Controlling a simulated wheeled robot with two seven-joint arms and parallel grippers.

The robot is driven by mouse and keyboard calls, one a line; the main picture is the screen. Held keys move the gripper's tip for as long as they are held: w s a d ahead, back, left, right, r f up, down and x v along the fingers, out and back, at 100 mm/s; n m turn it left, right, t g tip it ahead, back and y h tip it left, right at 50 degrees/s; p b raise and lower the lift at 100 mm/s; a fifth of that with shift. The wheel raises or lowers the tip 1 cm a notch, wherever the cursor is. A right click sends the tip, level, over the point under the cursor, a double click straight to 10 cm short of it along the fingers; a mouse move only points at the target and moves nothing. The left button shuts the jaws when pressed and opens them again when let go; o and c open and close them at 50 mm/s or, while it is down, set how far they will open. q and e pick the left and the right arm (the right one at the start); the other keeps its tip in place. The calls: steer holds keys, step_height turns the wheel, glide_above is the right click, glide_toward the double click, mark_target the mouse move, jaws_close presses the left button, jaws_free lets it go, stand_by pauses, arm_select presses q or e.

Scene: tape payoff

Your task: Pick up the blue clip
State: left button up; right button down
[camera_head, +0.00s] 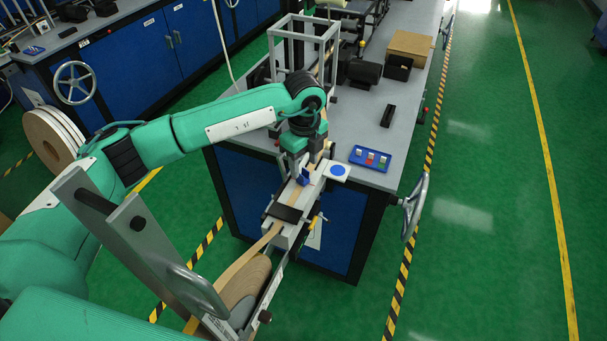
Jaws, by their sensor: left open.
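A small blue piece that looks like the blue clip (304,178) stands on the light-coloured tape fixture (316,183) at the near end of the grey bench. My left gripper (296,172) points down right over it, with its fingers beside the blue piece. The gripper is open. The fingers partly hide the piece, and I cannot tell whether they touch it. My right gripper is not in view.
A brown tape (240,264) runs from a roll (247,281) up to the fixture, under a black plate (285,213). A white card with a blue disc (338,170) and a blue button tray (370,158) lie close on the right. A handwheel (413,205) juts from the bench side.

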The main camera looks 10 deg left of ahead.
mark_target(307, 175)
arm_select(q)
steer(key=f, duration=0.1)
steer(key=f+p, duration=0.1)
steer(key=f, duration=0.1)
steer(key=f+p, duration=0.1)
steer(key=shift+s+d+f, duration=0.1)
steer(key=shift+d+f, duration=0.15)
steer(key=shift+d, duration=0.1)
steer(key=shift+f, duration=0.3)
steer(key=shift+c, duration=0.7)
steer(key=c, duration=0.7)
steer(key=shift+c, duration=1.1)
jaws_close()
